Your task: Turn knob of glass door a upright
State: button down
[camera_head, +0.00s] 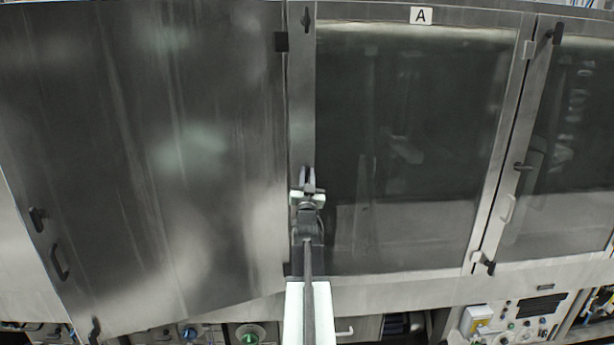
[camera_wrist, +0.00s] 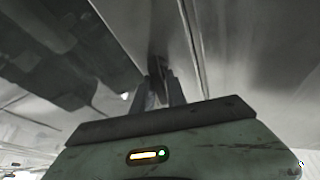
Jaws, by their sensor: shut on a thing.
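Glass door A (camera_head: 410,140) is a large dark pane in a steel frame, with an "A" label (camera_head: 421,15) above it. My gripper (camera_head: 308,177) is at the middle of the door's left frame strip. In the wrist view my gripper (camera_wrist: 158,88) has its two fingers shut on a dark knob (camera_wrist: 157,64) on the steel strip. The fingers and wrist hide most of this knob in the head view, so its exact angle is hard to tell. Another dark knob (camera_head: 306,18) sits at the top of the same strip and looks upright.
A large plain steel panel (camera_head: 150,150) fills the left, with a dark handle (camera_head: 59,262). Another glass door (camera_head: 570,140) stands to the right, with knobs and a handle (camera_head: 509,208). Control panels (camera_head: 520,320) lie below at the lower right.

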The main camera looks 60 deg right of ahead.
jog(key=shift+n+t+y, duration=0.5)
jog(key=shift+n+t, duration=0.3)
jog(key=shift+n, duration=0.9)
jog(key=c, duration=1.5)
grip_release()
jog(key=b+v, duration=0.3)
jog(key=v, duration=0.4)
jog(key=shift+s+a+f, duration=0.15)
jog(key=shift+s+a, duration=0.05)
jog(key=shift+a, duration=0.15)
